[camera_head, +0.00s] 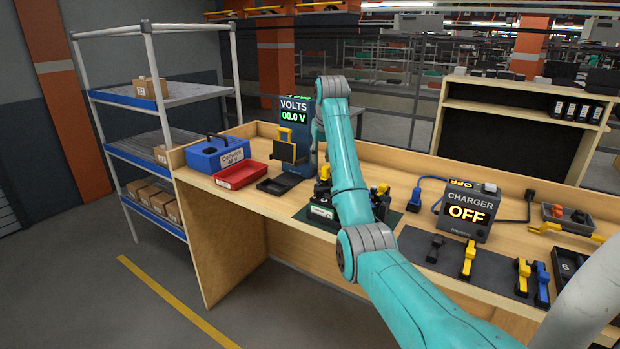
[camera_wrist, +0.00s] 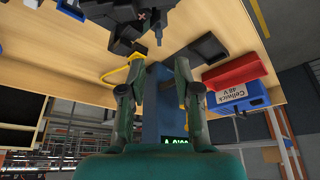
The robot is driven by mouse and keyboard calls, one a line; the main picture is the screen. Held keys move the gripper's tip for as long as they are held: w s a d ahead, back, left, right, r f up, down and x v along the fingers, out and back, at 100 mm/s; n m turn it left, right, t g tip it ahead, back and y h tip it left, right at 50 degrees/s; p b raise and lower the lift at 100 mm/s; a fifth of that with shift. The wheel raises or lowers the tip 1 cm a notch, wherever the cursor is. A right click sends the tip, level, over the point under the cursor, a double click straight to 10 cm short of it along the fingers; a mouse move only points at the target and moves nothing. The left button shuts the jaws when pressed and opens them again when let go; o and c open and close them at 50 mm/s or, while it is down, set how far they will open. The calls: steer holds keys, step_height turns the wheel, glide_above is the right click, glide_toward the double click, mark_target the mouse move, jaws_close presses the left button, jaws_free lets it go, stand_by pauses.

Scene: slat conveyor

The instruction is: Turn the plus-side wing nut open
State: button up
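The plus-side wing nut cannot be made out in either view. In the head view, a dark assembly with yellow parts and a pale label (camera_head: 321,212) stands on a green mat (camera_head: 401,219), partly hidden behind my arm. In the wrist view, which looks upside down, a dark blurred cluster (camera_wrist: 128,20) with a small reddish mark sits at the top edge; I cannot tell its parts. My gripper (camera_wrist: 160,62) shows there with its two fingers spread and nothing between them, apart from the cluster. In the head view the gripper is hidden by my arm.
A volt meter (camera_head: 294,108) reads 00.0 V. Left of it are a blue case (camera_head: 203,158), a red tray (camera_head: 241,174) and a black tray (camera_head: 279,185). To the right, a charger (camera_head: 467,212) reads OFF, with tools on a dark mat (camera_head: 490,277). A shelf rack (camera_head: 178,95) stands left.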

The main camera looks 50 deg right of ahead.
mark_target(318, 176)
steer(key=x, duration=0.9)
steer(key=shift+d, duration=0.1)
jaws_close()
